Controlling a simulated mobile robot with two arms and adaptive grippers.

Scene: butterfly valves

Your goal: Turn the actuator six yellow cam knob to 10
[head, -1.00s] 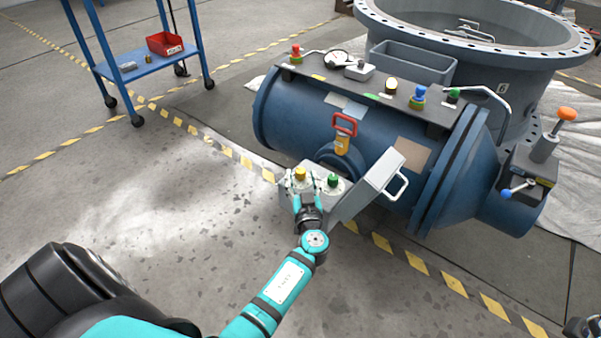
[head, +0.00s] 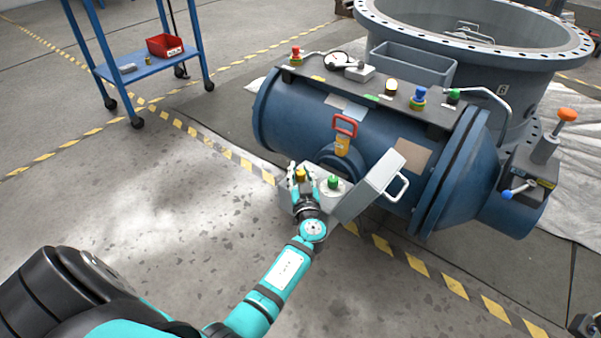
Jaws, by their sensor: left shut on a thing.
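The yellow cam knob (head: 300,175) stands on the open grey actuator box (head: 290,201) at the front of the blue valve body. A green cam knob (head: 333,182) is just to its right on the same box. My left gripper (head: 301,178) reaches up from below, with its fingers on either side of the yellow knob and shut on it. The fingers hide part of the knob and its dial, so its setting cannot be read. My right gripper (head: 584,326) shows only in part at the bottom right corner, and its fingers are hard to make out.
The box's grey cover (head: 374,186) with a handle stands open at the right of the knobs. A red-handled lever (head: 344,126) rises behind. The blue valve body (head: 290,120) carries several knobs on top. A blue cart (head: 150,68) stands at the far left. The floor at left is clear.

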